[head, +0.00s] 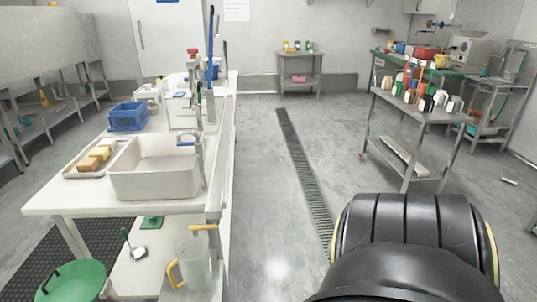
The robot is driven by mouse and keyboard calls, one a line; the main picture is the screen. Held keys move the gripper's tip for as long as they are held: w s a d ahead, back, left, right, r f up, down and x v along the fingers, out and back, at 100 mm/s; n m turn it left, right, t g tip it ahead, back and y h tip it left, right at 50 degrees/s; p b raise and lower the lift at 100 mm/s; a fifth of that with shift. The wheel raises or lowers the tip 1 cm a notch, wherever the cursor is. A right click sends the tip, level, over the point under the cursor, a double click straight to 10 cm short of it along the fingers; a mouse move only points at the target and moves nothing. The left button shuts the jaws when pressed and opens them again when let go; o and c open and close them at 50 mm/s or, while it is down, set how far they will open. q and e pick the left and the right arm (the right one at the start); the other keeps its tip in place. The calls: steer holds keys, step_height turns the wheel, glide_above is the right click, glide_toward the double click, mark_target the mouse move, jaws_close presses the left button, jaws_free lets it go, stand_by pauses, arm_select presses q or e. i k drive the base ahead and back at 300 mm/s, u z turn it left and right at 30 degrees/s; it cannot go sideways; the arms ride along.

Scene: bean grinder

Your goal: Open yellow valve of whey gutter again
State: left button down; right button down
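A small yellow valve handle (204,227) sits at the near end of the pale gutter (227,150), which runs along the right edge of the white table (75,198). Right below the valve is a translucent jug (196,262) with a yellow handle on its left. Whether the valve is open or shut is too small to tell, and no flow can be made out. A large black rounded part of my own body fills the lower right. Neither of my grippers is in view.
On the table are a white basin (155,183), a tray (72,171) with yellow and brown blocks, and a blue crate (128,117). A green-lidded bucket (75,280) stands at lower left. Floor right of the table is clear around a drain grate (300,165); a cart (415,111) stands beyond.

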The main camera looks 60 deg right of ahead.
mark_target(192, 227)
steer(key=z, duration=1.5)
steer(key=k, duration=1.35)
steer(key=u, duration=0.25)
steer(key=i, duration=0.25)
steer(key=u, duration=1.1)
steer(key=i, duration=1.75)
steer(key=z, duration=1.05)
steer(key=i, duration=0.2)
steer(key=z, duration=0.3)
